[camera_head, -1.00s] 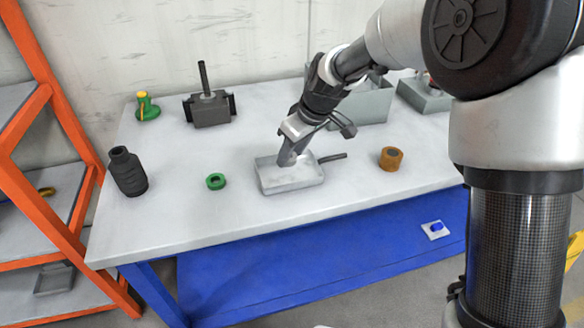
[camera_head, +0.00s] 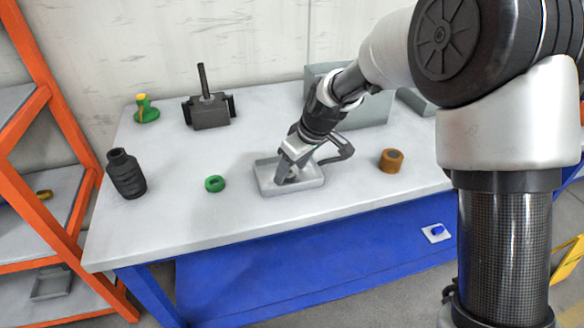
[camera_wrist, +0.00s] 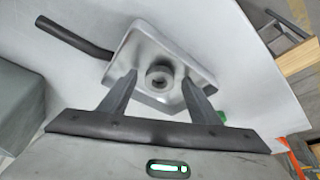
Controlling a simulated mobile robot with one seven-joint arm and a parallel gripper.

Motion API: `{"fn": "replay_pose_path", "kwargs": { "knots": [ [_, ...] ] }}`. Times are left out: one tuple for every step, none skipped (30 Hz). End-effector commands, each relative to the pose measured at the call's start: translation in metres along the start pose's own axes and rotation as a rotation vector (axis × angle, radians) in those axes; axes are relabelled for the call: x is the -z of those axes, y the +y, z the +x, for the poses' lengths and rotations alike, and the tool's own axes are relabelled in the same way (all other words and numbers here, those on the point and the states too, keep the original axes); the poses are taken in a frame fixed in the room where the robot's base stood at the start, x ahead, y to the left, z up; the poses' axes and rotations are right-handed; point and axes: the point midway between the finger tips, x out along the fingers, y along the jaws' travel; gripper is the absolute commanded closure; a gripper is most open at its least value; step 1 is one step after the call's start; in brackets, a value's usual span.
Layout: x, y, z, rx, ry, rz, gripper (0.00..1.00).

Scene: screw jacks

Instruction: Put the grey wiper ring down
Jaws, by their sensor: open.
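The grey wiper ring (camera_wrist: 160,75) lies in the shallow light-grey tray (camera_wrist: 127,52), its hole facing up in the wrist view. In the head view, the tray (camera_head: 270,190) stands near the middle of the table's front part, and the ring is mostly hidden by my gripper. My gripper (camera_head: 287,178) reaches down into the tray. The wrist view shows its two fingers apart, one on each side of the ring, with a visible gap to it.
A green ring (camera_head: 215,183) lies left of the tray, and a brown ring (camera_head: 391,161) stands to the right. A dark block with a rod (camera_head: 208,108) and a grey bin (camera_head: 368,112) stand behind.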

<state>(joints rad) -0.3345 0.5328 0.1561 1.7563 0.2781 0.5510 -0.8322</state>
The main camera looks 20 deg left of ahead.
Motion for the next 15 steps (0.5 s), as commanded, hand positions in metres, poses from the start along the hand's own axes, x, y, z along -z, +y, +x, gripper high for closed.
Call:
{"fn": "replay_pose_path", "kwargs": {
  "knots": [
    [0.0,0.0,0.0,0.0,0.0,0.0,0.43],
    [0.001,0.0,-0.001,0.0,0.0,0.0,0.43],
    [0.002,0.0,-0.004,0.0,0.0,0.0,0.43],
    [0.003,0.0,-0.006,0.0,0.001,0.0,0.43],
    [0.002,0.001,-0.008,-0.001,0.001,0.0,0.43],
    [0.003,0.001,-0.013,-0.002,0.003,0.0,0.43],
    [0.003,0.001,-0.018,-0.003,0.003,0.0,0.43],
    [0.003,0.001,-0.023,-0.002,0.003,0.0,0.43],
    [0.003,0.001,-0.031,-0.003,0.003,0.0,0.43],
    [0.003,0.001,-0.038,-0.004,0.004,0.001,0.43],
    [0.003,0.001,-0.045,-0.004,0.003,0.001,0.43],
    [0.003,0.001,-0.054,-0.003,0.004,0.001,0.43],
    [0.003,0.001,-0.06,-0.003,0.004,0.001,0.43],
    [0.003,0.001,-0.068,-0.003,0.003,0.001,0.43],
    [0.003,0.001,-0.076,-0.003,0.003,0.001,0.43]
  ]
}}
